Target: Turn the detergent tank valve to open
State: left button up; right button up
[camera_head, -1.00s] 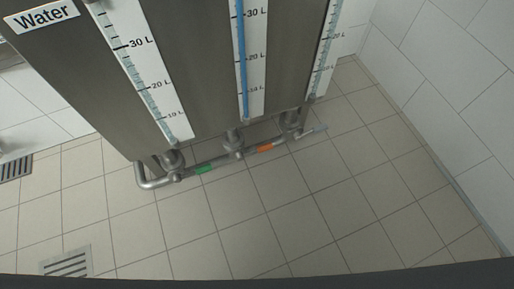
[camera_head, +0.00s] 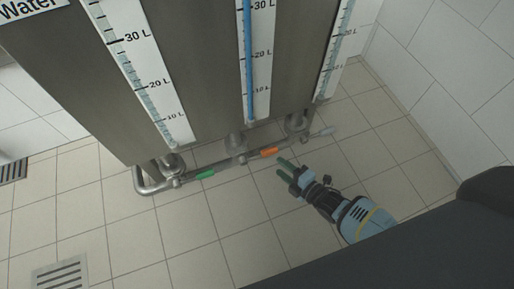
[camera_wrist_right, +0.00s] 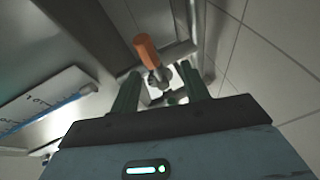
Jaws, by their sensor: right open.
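Three valve handles sit on the pipe below the steel tanks: a green one (camera_head: 205,174), an orange one (camera_head: 269,151) and a pale grey one (camera_head: 326,132). Only the left tank's "Water" label shows, so I cannot read which valve is the detergent one. My right gripper (camera_head: 282,167) is open and empty, just right of and in front of the orange handle. In the right wrist view, the orange handle (camera_wrist_right: 147,51) stands beyond and between the green fingers (camera_wrist_right: 160,72), apart from them. My left gripper is not in view.
The steel tanks (camera_head: 195,70) with level scales fill the upper left. The grey pipe (camera_head: 150,188) runs low along their front. A tiled wall (camera_head: 440,60) stands at the right. The tiled floor in front is clear, with a drain grate (camera_head: 62,275) at lower left.

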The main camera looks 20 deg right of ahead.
aim_at(268, 152)
jog(key=w, duration=0.1)
jog(key=w+r+n, duration=0.1)
jog(key=shift+w, duration=0.3)
jog(key=b+x, duration=0.3)
jog(key=x, duration=0.3)
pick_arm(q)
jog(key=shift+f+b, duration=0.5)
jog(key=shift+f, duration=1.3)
pick_arm(e)
jog(key=shift+x, duration=0.85)
jog(key=shift+r, duration=0.15)
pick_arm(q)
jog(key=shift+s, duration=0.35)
pick_arm(e)
grip_shut()
